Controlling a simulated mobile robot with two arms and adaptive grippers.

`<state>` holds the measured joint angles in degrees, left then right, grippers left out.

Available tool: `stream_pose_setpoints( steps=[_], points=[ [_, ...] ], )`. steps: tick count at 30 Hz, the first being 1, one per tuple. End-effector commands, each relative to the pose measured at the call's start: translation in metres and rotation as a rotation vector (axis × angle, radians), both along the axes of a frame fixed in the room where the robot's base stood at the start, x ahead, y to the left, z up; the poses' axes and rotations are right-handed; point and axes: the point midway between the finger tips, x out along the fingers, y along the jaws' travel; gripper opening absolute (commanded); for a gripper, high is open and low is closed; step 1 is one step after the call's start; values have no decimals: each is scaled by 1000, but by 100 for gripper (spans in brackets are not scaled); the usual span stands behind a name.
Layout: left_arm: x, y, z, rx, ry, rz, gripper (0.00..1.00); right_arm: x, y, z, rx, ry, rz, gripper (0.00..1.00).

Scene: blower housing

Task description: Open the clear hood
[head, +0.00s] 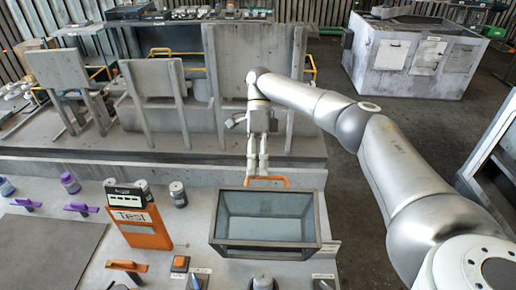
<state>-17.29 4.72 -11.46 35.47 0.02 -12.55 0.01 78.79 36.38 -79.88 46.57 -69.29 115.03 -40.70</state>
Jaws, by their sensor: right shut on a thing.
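The clear hood (266,215) is a dark-framed box with see-through, bluish panels on the grey bench. Its orange handle (280,181) is at the hood's far top edge. I cannot tell for sure whether the hood is lifted from its base. My right gripper (257,170) reaches down from behind the hood, with its fingertips at the left part of the orange handle and shut on it. The fingers hide part of the handle. My left gripper is not in view.
Left of the hood stand an orange "Test" device (140,222) and small jars (178,194). An orange button (180,264) and knobs line the bench's front. A raised grey ledge (200,145) runs behind the hood. My right arm spans the right side.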

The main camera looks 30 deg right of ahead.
Motion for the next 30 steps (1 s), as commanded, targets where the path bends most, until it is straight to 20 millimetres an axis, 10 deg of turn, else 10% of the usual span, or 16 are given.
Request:
stream_pose_setpoints(
  steps=[15,30],
  points=[
    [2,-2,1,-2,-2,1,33,-2,1,79,3,-6,4,32],
    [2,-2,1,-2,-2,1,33,-3,2,97,7,-5,4,32]
  ],
)
